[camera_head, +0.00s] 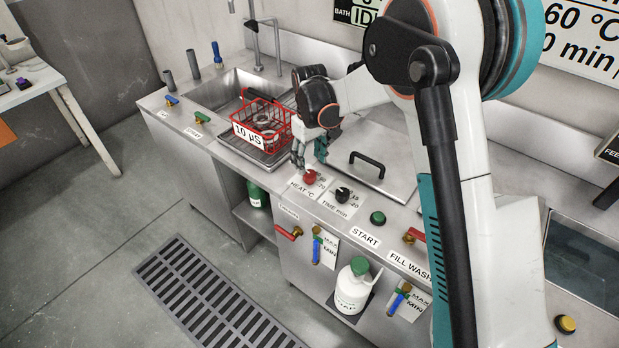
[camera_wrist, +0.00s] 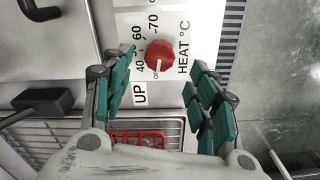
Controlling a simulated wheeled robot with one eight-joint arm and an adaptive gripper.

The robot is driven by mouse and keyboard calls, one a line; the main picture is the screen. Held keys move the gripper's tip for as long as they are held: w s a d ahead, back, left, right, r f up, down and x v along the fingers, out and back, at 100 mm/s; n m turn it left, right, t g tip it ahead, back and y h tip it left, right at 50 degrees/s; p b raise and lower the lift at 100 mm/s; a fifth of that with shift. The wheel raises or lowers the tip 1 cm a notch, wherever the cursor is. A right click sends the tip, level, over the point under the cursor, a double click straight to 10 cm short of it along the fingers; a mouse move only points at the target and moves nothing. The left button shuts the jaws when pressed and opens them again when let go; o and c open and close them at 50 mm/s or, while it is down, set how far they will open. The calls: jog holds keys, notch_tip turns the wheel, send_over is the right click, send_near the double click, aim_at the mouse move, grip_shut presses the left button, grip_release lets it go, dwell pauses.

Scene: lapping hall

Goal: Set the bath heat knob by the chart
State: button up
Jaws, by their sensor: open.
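The red heat knob (camera_head: 309,177) sits on the front of the bath's steel panel. In the wrist view the knob (camera_wrist: 160,56) has a white mark near OFF on its HEAT °C dial, which carries numbers from 40 to 70. My gripper (camera_head: 309,152) is just above the knob. In the wrist view my gripper (camera_wrist: 161,76) is open, its teal fingers either side of the knob with gaps. The wall chart (camera_head: 583,38) reads 60 °C and a minutes figure partly hidden by my arm.
A black time knob (camera_head: 342,194) and a green start button (camera_head: 377,217) are to the right. A lidded bath (camera_head: 370,165) lies behind. A red basket (camera_head: 262,124) with a 10 µS tag stands left by the sink (camera_head: 218,92). Red valve handles and a white jug (camera_head: 352,288) are at the front.

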aim_at(310, 174)
notch_tip(310, 174, down, 7)
jog(key=shift+f+b, duration=0.15)
jog(key=shift+b, duration=0.85)
jog(key=shift+c, duration=0.3)
jog(key=c, duration=1)
